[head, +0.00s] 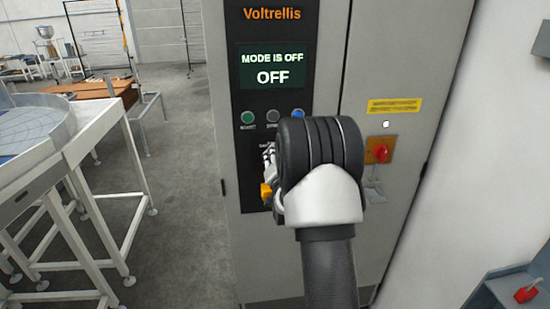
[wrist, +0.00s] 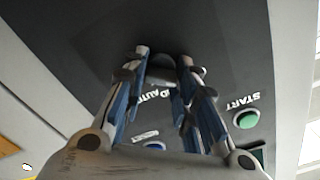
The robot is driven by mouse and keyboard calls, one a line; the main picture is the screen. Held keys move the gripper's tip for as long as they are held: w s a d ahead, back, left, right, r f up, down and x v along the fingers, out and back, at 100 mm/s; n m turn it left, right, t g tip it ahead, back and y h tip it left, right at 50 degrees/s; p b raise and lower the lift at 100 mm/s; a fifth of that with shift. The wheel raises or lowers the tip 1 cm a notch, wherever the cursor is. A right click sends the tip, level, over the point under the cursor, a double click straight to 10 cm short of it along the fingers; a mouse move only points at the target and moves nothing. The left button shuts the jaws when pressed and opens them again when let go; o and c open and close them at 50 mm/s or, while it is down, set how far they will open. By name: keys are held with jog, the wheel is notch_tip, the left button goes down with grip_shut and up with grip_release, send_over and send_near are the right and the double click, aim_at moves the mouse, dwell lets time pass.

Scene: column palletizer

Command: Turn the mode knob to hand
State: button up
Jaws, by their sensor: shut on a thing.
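The control cabinet (head: 220,60) has a dark panel with a screen (head: 272,66) that reads "MODE IS OFF" and "OFF". The mode knob (wrist: 161,72) is a dark grey shape between my fingertips in the wrist view. My gripper (wrist: 162,68) is shut on it, with one finger on each side. Part of an "AUTO" label shows beside the fingers. In the head view my gripper (head: 268,160) is at the panel below the buttons, and my arm hides the knob. The knob's pointer direction cannot be made out.
A green START button (head: 248,118), a dark button (head: 273,116) and a blue button (head: 298,114) sit just above my gripper. A red switch (head: 380,152) on a yellow plate is to the right. A white-framed table (head: 100,130) stands at left.

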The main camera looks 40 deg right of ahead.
jog(key=shift+f+b, duration=0.1)
jog(key=shift+b, duration=0.3)
jog(key=m+b, duration=0.4)
jog(key=b, duration=0.2)
jog(key=shift+f+m, duration=0.15)
jog(key=shift+m, duration=0.15)
jog(key=m+b, duration=0.3)
jog(key=shift+m+b, duration=0.9)
jog(key=shift+m, duration=0.1)
jog(key=shift+r, duration=0.2)
jog(key=o, duration=1)
jog(key=shift+o, duration=0.2)
